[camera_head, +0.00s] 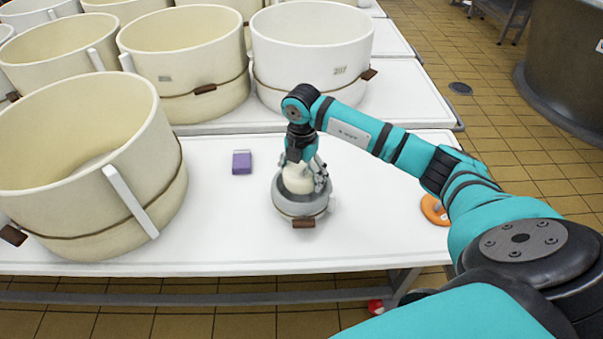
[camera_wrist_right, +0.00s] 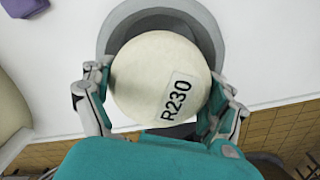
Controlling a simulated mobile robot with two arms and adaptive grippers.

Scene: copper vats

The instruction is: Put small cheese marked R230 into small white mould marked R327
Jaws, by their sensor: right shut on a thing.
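The small cheese marked R230 is a pale cream round piece (camera_wrist_right: 150,75) with its label facing my right wrist camera. In the head view the cheese (camera_head: 299,181) shows below my right gripper (camera_head: 304,178). My right gripper is shut on the cheese, with fingers on both sides of it in the right wrist view (camera_wrist_right: 160,100). Beneath it is a small grey-white round mould (camera_head: 300,205) with a brown tag at its front. The mould's rim (camera_wrist_right: 112,35) shows around the cheese from above. I cannot read a mark on the mould. My left gripper is not in view.
A large cream mould (camera_head: 85,170) stands on the table at left. A purple block (camera_head: 242,162) lies left of the small mould, and an orange round object (camera_head: 434,210) lies at right, behind my arm. Several large moulds stand at the back. The white table (camera_head: 220,240) is clear in front.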

